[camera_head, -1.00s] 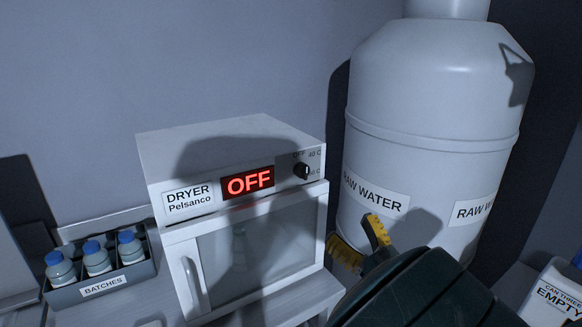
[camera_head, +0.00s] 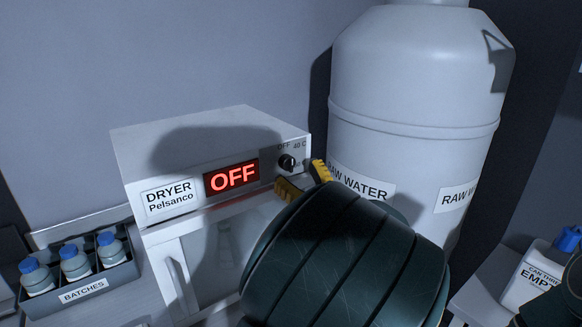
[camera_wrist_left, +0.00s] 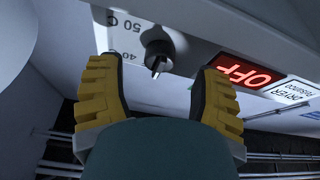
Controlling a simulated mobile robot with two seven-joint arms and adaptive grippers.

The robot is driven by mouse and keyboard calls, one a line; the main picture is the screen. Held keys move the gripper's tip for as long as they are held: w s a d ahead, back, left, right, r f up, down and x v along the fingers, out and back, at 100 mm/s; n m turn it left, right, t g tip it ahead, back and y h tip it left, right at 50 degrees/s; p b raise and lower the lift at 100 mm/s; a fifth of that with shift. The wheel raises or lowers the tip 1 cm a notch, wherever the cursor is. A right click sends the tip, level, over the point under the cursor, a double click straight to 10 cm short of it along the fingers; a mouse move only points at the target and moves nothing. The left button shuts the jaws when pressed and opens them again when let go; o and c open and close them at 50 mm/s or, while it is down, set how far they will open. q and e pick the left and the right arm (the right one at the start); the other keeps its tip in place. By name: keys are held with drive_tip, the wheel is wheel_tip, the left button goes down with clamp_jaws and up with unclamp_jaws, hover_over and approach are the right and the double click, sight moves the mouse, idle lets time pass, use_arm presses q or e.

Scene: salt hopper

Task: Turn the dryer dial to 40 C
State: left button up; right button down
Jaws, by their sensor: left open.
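The dryer (camera_head: 215,140) is a white box with a red display (camera_head: 231,177) reading OFF. Its black dial (camera_head: 286,162) is on the right of the front panel, with OFF and 40 C printed above it. In the left wrist view the dial (camera_wrist_left: 160,48) has a pale pointer mark, and 50 C and 40 C show beside it. My left gripper (camera_head: 304,181) is open, its yellow fingertips just below and right of the dial. In the wrist view the fingers (camera_wrist_left: 160,97) stand to either side of the dial, apparently not touching it. My right gripper is not in view.
A large white raw water tank (camera_head: 415,110) stands close to the right of the dryer. A grey batches rack (camera_head: 95,285) with blue-capped bottles is at the left. A white container labelled EMPTY (camera_head: 530,275) is at the lower right.

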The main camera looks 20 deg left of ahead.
sight(291, 167)
use_arm(q)
drive_tip(key=shift+x, duration=1.4)
clamp_jaws()
drive_tip(key=m+t+h+p, duration=0.1)
drive_tip(key=m+p, duration=0.2)
drive_tip(key=m+t+h+p, duration=0.1)
drive_tip(key=m+p, duration=0.2)
drive_tip(key=shift+r, duration=0.2)
drive_tip(key=m+h+p, duration=0.1)
drive_tip(key=m+p, duration=0.1)
drive_tip(key=m+t+h+p, duration=0.1)
drive_tip(key=m+p, duration=0.2)
drive_tip(key=shift+s+a+m+t+h, duration=0.1)
drive_tip(key=shift+s+m+t+h, duration=0.05)
drive_tip(key=shift+m+t+h, duration=0.15)
drive_tip(key=shift+f+m+h+p, duration=0.2)
drive_tip(key=shift+m+h+p, duration=0.4)
drive_tip(key=shift+m+p, duration=0.7)
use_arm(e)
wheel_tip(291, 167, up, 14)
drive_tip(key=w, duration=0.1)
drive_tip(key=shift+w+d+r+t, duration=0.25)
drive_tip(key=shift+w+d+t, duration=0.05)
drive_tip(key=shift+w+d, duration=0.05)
use_arm(q)
unclamp_jaws()
